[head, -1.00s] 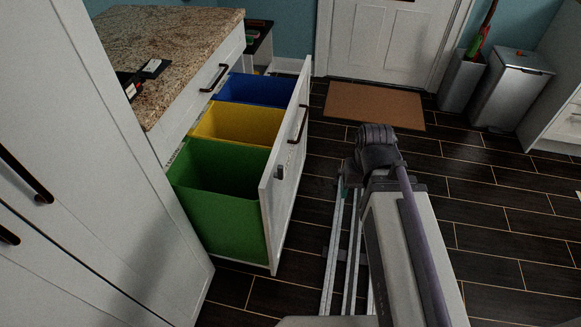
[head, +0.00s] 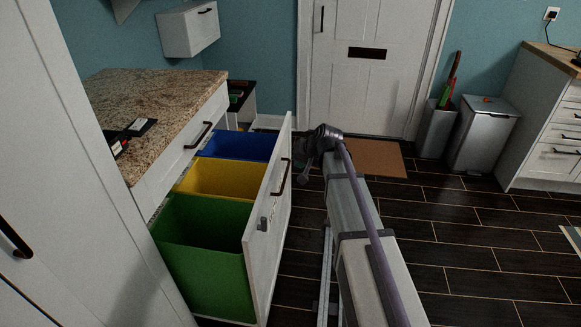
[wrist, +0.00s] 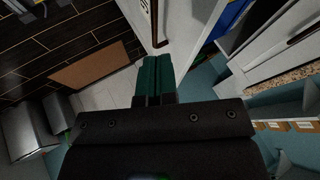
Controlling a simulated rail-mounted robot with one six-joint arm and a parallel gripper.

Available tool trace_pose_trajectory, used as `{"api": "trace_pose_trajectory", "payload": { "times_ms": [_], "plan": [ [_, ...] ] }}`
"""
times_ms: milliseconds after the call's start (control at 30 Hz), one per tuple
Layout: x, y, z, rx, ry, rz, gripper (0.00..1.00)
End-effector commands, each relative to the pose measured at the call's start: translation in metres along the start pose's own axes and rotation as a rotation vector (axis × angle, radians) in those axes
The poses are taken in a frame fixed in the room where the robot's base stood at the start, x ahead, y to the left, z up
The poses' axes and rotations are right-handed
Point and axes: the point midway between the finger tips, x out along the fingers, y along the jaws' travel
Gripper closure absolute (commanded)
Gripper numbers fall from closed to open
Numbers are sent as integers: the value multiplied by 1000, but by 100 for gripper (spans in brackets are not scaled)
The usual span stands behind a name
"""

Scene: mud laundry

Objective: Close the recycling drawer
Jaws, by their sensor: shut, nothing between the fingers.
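The recycling drawer stands pulled out, its white front panel (head: 268,235) upright with a dark bar handle (head: 281,178). Inside are a green bin (head: 205,275), a yellow bin (head: 219,180) and a blue bin (head: 235,146). In the wrist view, the teal fingers of my gripper (wrist: 155,63) are shut and empty. They point toward the outer side of the drawer front (wrist: 187,38), close to its handle (wrist: 154,28); I cannot tell whether they touch. In the head view my wrist is just right of the panel's far end, and the fingertips are hard to make out.
A granite counter (head: 145,95) and a closed upper drawer with a handle are above the bins. A tall white cabinet (head: 90,190) is at the left. A door (head: 360,90), brown mat (head: 375,157) and grey trash can (head: 482,135) are behind. Dark tiled floor at right is open.

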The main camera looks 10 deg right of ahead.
Motion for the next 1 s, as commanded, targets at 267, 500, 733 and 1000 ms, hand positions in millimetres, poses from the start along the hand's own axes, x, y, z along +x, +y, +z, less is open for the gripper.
{"api": "trace_pose_trajectory", "payload": {
  "times_ms": [267,500,733,1000],
  "plan": [
    [72,4,3,-2,-1,0,100],
    [90,-25,0,-3,-3,0,100],
    [96,-36,1,-2,-2,1,100],
    [96,-35,1,-2,-2,1,100]
  ]
}}
